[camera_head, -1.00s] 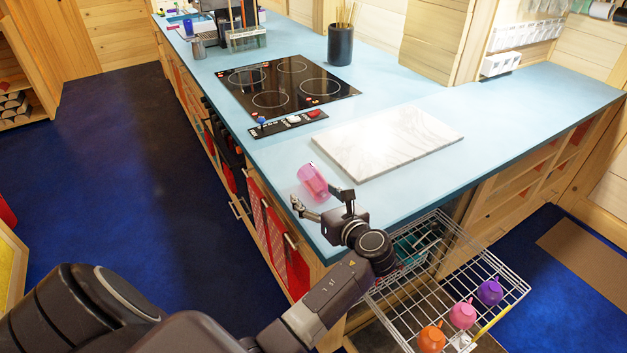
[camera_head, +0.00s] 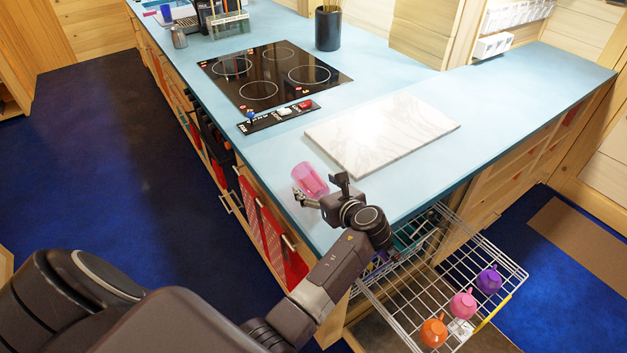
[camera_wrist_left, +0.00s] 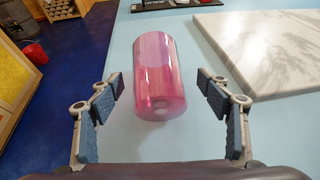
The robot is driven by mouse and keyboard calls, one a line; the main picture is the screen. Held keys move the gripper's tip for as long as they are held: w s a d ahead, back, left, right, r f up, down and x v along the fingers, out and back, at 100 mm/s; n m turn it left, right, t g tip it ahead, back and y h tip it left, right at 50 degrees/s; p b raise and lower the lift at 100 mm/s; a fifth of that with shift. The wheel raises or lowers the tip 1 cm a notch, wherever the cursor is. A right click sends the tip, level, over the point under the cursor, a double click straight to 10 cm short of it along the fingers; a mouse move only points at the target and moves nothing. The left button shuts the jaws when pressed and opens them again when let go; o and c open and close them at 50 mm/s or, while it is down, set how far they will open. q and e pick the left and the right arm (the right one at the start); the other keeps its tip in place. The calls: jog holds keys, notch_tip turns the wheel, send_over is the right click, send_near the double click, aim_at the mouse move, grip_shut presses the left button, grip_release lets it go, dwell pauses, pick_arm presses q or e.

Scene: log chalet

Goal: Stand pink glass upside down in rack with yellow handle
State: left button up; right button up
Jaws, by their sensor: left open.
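The pink glass (camera_head: 310,180) lies on its side on the blue counter, left of the marble board. In the left wrist view the pink glass (camera_wrist_left: 157,75) stretches away from me, with one end toward my fingers. My left gripper (camera_head: 322,190) is open; in the wrist view its fingers (camera_wrist_left: 166,100) are spread to either side of the near end, apart from the glass. The rack with the yellow handle (camera_head: 408,306) is a pulled-out wire rack below the counter at lower right. My right gripper is not in view.
Orange (camera_head: 433,331), pink (camera_head: 463,304) and purple (camera_head: 489,280) cups stand in the rack's right part; its middle is bare. The marble board (camera_head: 382,134) and a black cooktop (camera_head: 275,75) lie on the counter. The counter's front edge runs beside the glass.

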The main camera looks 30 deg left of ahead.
pick_arm(q)
jog(key=x, duration=0.2)
jog(key=shift+w+a+f, duration=0.1)
jog(key=shift+w+a, duration=0.05)
jog(key=shift+a, duration=0.2)
jog(key=shift+d, duration=0.1)
jog(key=shift+c, duration=0.9)
jog(key=c, duration=1.3)
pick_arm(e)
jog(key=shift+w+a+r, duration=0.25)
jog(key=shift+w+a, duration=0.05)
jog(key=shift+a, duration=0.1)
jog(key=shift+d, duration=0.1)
